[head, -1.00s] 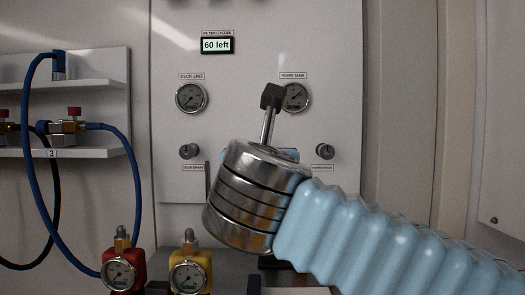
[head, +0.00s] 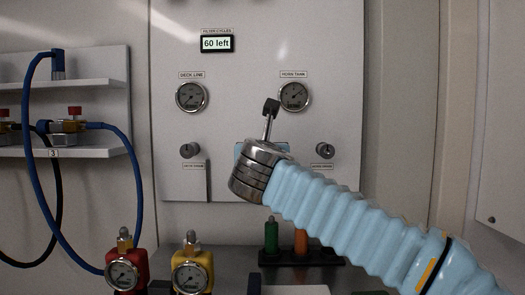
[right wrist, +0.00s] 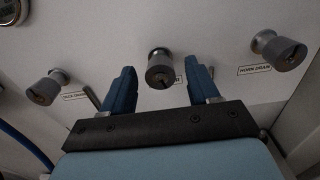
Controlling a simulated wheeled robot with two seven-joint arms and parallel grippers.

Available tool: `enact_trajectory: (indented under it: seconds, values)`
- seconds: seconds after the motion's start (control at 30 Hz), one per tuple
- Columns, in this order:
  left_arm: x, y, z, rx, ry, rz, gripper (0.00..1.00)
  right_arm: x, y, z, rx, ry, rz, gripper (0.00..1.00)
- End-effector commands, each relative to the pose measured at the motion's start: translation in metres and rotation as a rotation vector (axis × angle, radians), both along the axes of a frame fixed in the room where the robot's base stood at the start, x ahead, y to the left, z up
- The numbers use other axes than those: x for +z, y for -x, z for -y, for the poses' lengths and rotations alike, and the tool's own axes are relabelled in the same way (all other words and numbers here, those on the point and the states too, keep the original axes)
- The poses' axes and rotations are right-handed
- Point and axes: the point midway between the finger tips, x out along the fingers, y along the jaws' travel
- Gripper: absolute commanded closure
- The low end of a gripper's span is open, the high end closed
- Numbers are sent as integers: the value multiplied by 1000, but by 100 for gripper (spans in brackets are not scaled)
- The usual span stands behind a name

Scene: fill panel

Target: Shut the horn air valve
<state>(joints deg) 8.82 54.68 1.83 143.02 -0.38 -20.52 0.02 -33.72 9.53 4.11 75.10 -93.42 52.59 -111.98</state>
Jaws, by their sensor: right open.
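A white wall panel (head: 335,60) carries round knobs and gauges. In the right wrist view, a middle grey knob (right wrist: 160,70) sits between the two blue fingers of my right gripper (right wrist: 162,68), which is open with nothing gripped. The knob's label is mostly hidden by a finger, so I cannot read whether it is the horn air valve. In the head view my right arm hides this knob and most of the gripper. The horn tank gauge (head: 295,95) is at the upper right of the panel. My left gripper is not in view.
A deck drain knob (right wrist: 45,88) and a horn drain knob (right wrist: 278,50) flank the middle knob. Red (head: 123,270) and yellow (head: 191,273) gauge fittings stand low at the left. Green (head: 271,236) and orange (head: 300,242) cylinders stand below the panel. Blue hoses (head: 130,165) hang at the left.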

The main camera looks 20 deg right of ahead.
Motion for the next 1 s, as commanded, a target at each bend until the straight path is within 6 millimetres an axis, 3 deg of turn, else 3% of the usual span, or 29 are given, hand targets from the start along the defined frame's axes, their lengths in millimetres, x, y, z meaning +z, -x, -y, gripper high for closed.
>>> enact_trajectory:
  seconds: [0.07,0.43,0.77,1.0]
  values:
    - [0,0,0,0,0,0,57,0,0,0,0,0,0,40]
    - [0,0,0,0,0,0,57,0,0,0,0,0,0,95]
    - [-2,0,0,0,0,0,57,0,1,0,1,-48,14,96]
    - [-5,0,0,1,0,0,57,-1,1,0,1,-193,56,96]
